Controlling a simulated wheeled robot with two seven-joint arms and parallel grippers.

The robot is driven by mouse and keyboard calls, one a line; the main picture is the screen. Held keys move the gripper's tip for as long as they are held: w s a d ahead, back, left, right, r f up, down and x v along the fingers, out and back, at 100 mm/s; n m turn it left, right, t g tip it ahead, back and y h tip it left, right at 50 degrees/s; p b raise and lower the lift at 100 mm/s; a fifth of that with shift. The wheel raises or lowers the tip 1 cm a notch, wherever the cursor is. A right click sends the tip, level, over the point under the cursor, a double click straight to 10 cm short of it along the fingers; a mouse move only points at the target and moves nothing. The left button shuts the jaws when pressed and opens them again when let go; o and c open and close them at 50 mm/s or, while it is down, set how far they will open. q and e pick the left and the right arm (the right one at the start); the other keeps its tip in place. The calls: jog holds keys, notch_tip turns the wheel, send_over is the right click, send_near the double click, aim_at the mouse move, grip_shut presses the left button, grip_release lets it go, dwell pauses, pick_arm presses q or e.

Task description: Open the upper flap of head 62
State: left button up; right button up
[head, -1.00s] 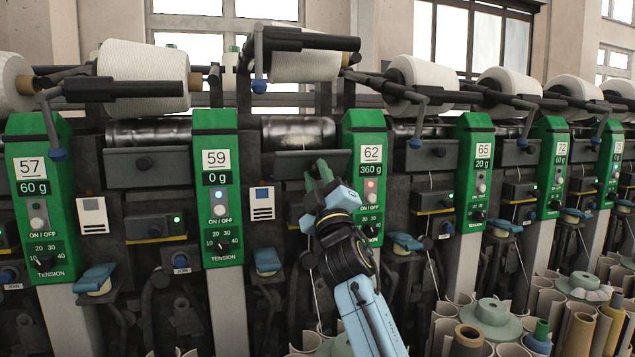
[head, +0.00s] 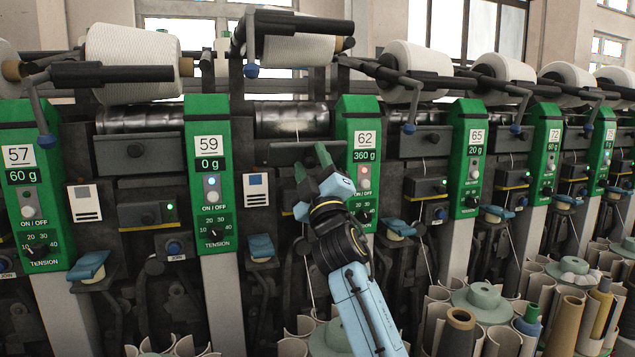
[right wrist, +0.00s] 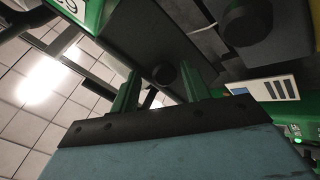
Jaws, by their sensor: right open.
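The head 62 panel (head: 361,182) is green, with a 360 g display and a lit red light. Its upper flap (head: 286,154) is a dark grey bar to the left of the panel, below the metal drum; it looks shut. My right gripper (head: 311,163) has green fingers, is open and empty, and is in front of the flap's right part, hiding some of it. In the right wrist view, a dark round knob (right wrist: 163,74) on the dark flap (right wrist: 150,35) shows between the two fingertips. I cannot tell whether they touch it. My left gripper is not in view.
The head 59 panel (head: 209,170) is to the left and the head 65 panel (head: 468,155) to the right. A black cone holder arm (head: 300,24) with a white cone is above. Paper tubes and bobbins (head: 490,310) stand at the lower right.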

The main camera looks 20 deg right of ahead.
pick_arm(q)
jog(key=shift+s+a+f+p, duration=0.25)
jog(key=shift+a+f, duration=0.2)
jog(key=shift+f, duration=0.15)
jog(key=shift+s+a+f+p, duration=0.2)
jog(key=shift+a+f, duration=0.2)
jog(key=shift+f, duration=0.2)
pick_arm(e)
jog(key=v, duration=1.3)
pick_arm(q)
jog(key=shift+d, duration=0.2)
